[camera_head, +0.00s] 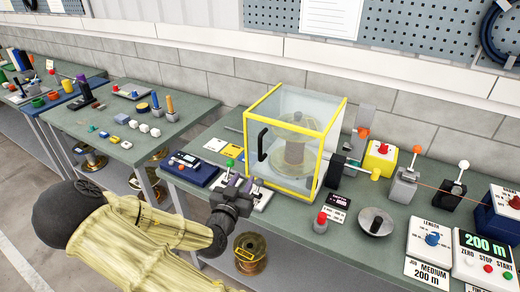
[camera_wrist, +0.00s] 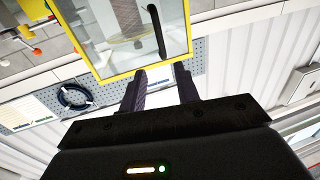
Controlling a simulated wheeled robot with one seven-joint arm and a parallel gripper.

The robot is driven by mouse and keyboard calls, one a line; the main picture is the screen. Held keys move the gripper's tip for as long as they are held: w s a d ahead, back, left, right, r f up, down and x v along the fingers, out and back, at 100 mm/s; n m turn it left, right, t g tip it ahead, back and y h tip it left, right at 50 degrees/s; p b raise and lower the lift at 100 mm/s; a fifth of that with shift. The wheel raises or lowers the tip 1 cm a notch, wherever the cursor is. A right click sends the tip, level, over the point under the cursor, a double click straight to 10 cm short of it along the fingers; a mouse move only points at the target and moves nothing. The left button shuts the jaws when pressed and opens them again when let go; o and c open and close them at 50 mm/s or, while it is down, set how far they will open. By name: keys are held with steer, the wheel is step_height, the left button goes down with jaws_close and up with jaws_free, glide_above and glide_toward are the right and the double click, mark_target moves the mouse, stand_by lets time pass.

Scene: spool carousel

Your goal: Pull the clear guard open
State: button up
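The clear guard (camera_head: 318,150) is a see-through box with a yellow frame, standing over a spool (camera_head: 291,150) on the bench. It looks closed around the spool. Its black handle (camera_head: 262,144) is upright on the left face. My gripper (camera_head: 240,182) is low in front of that face, below the handle and apart from it. In the wrist view, my gripper's (camera_wrist: 159,72) two fingers are spread with nothing between them. The guard's yellow frame (camera_wrist: 140,72) crosses just at the fingertips, and the handle (camera_wrist: 157,31) shows beyond them.
A lever with a green knob (camera_head: 229,162) and a blue box (camera_head: 190,168) sit left of my gripper. A brass spool (camera_head: 250,252) is below the bench edge.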

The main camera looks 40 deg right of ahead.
steer(key=shift+w, duration=0.1)
steer(key=p, duration=0.4)
glide_toward(260, 149)
steer(key=x, duration=1)
steer(key=shift+w+d, duration=0.25)
steer(key=shift+d, duration=0.05)
steer(key=shift+c, duration=0.2)
jaws_close()
